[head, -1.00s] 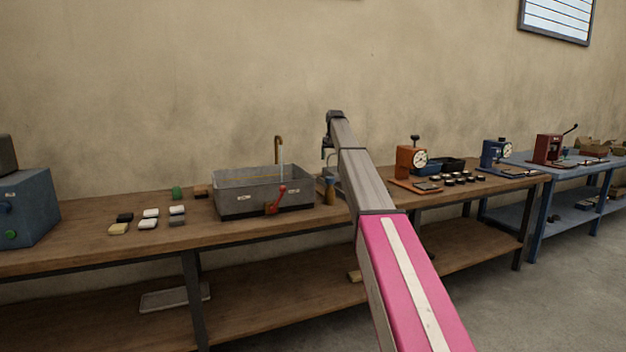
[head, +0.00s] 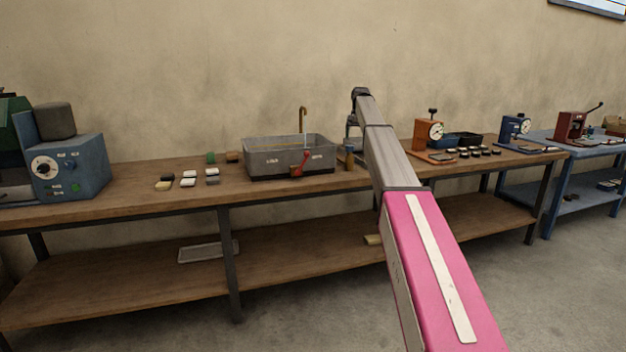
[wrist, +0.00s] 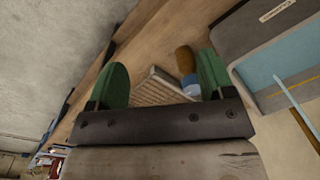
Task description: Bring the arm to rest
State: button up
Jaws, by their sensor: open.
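My arm, with a pink and white link and grey links beyond it, reaches out over the wooden bench (head: 130,190) in the head view. My gripper (wrist: 162,78) shows in the wrist view as two green fingers set wide apart, open with nothing between them in its grasp. Beyond the fingers lie a ribbed tan block (wrist: 160,90) and a brown and blue cylindrical thing (wrist: 186,68) on the bench. In the head view the gripper is mostly hidden at the arm's far end.
A grey water trough (head: 290,158) with a red lever stands beside the arm; it also shows in the wrist view (wrist: 255,50). Small blocks (head: 188,179) and a blue machine (head: 70,168) are to the left. An orange gauge press (head: 428,135) stands to the right.

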jog(key=s+f+n, duration=0.1)
jog(key=s+f, duration=1.1)
jog(key=f, duration=0.2)
jog(key=s+f, duration=1.1)
jog(key=f, duration=0.3)
jog(key=s+f, duration=0.5)
jog(key=s, duration=0.6)
jog(key=s+f+n, duration=0.1)
jog(key=s+f, duration=0.5)
jog(key=s, duration=0.5)
jog(key=s+f+n, duration=0.1)
jog(key=s+f, duration=0.5)
jog(key=s, duration=0.5)
jog(key=shift+a+f+h, duration=0.15)
jog(key=shift+a+h, duration=0.15)
